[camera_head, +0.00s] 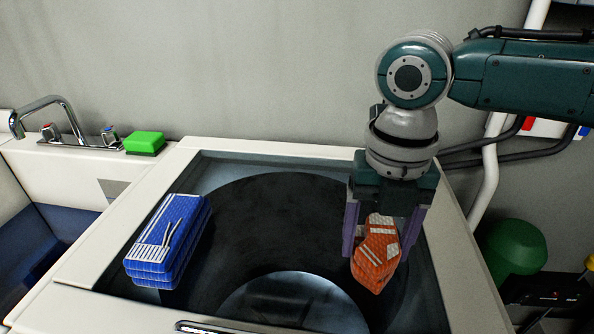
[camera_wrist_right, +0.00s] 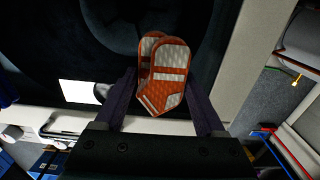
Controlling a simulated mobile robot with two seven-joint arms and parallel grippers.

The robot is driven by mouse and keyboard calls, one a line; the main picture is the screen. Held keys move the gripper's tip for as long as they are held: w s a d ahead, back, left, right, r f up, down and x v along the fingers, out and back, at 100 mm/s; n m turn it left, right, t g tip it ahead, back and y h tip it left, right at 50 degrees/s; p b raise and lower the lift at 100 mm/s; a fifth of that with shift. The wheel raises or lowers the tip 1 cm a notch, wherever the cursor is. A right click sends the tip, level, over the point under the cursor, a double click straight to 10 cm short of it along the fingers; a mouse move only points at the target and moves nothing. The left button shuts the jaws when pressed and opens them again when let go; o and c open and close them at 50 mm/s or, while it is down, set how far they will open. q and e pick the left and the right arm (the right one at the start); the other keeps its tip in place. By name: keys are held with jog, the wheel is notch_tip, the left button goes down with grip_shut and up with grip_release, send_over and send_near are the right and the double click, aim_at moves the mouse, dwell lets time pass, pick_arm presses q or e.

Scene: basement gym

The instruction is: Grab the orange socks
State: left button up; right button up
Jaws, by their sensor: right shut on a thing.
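The orange socks (camera_head: 376,256), orange with white stripes, are between the two fingers of my right gripper (camera_head: 380,240) in the head view. The right gripper points down over the right part of the washer's top and is shut on the socks. In the right wrist view the socks (camera_wrist_right: 163,75) show between the purple fingers of the right gripper (camera_wrist_right: 162,105). My left gripper is in neither view.
A folded blue and white cloth stack (camera_head: 170,240) lies on the left of the dark glass top of the white washer (camera_head: 110,248). A green sponge (camera_head: 144,142) sits by a sink with a chrome faucet (camera_head: 52,112) at left. A green rounded object (camera_head: 515,247) stands at right.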

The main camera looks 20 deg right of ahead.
jog(key=c, duration=0.4)
